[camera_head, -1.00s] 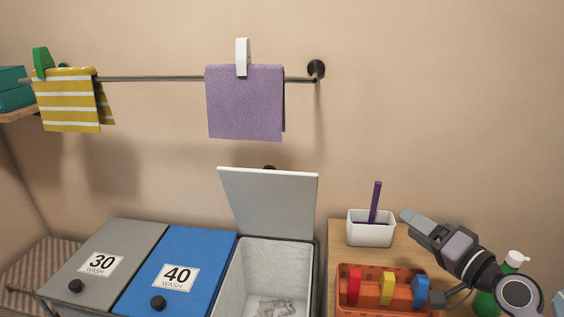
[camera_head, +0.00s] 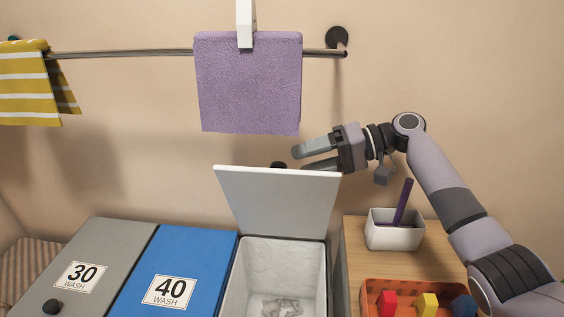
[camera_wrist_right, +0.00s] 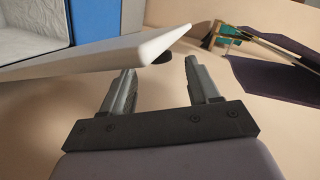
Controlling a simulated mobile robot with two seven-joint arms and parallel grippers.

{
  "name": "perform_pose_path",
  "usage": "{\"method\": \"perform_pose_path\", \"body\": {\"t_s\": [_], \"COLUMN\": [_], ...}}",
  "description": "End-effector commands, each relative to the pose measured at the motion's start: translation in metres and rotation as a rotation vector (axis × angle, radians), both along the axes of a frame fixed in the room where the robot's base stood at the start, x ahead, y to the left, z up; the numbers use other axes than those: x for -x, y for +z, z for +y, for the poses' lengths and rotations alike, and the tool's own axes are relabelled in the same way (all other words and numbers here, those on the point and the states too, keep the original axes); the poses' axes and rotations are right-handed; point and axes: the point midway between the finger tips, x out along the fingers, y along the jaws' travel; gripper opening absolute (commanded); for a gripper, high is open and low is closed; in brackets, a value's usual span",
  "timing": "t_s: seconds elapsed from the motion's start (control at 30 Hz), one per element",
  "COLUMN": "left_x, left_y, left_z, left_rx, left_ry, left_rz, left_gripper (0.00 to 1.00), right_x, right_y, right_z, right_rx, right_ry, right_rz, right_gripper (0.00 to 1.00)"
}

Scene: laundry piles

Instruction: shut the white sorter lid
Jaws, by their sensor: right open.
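The white sorter lid (camera_head: 281,203) stands raised, tilted up at the back of the open white bin (camera_head: 236,285). My right gripper (camera_head: 297,158) is open and empty at the lid's upper right edge, behind and just above it, with its fingers pointing left. In the right wrist view the lid (camera_wrist_right: 95,57) crosses close in front of the open gripper (camera_wrist_right: 160,75); I cannot tell whether they touch. A crumpled grey cloth (camera_head: 282,307) lies in the bin. My left gripper is not in view.
A grey lid marked 30 (camera_head: 105,250) and a blue lid marked 40 (camera_head: 200,255) are shut to the left. A purple towel (camera_head: 248,85) hangs on a rail (camera_head: 120,53) above. A white cup (camera_head: 393,235) and an orange tray (camera_head: 400,287) stand on the right.

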Motion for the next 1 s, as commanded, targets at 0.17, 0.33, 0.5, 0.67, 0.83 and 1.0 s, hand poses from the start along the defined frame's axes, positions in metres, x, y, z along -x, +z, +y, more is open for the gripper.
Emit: {"method": "perform_pose_path", "body": {"t_s": [0.17, 0.33, 0.5, 0.67, 0.83, 1.0], "left_x": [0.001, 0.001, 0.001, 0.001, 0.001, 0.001], "left_y": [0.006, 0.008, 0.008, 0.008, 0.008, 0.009], "left_z": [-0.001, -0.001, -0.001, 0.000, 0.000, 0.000], "left_rx": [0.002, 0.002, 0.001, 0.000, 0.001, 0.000], "left_ry": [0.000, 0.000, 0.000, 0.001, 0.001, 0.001], "left_rz": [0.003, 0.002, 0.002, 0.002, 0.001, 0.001], "left_gripper": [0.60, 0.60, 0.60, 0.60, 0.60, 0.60], "right_x": [-0.002, -0.004, -0.004, -0.004, -0.004, -0.004], "right_y": [-0.008, -0.014, -0.015, -0.015, -0.015, -0.015], "right_z": [0.027, 0.041, 0.044, 0.044, 0.044, 0.044], "right_rx": [-0.001, 0.000, -0.001, 0.000, 0.000, 0.000], "right_ry": [0.000, -0.002, -0.003, -0.003, -0.003, -0.003], "right_rz": [0.003, 0.002, 0.000, 0.000, 0.000, -0.001], "right_gripper": [0.60, 0.60, 0.60, 0.54, 0.00, 0.00]}}
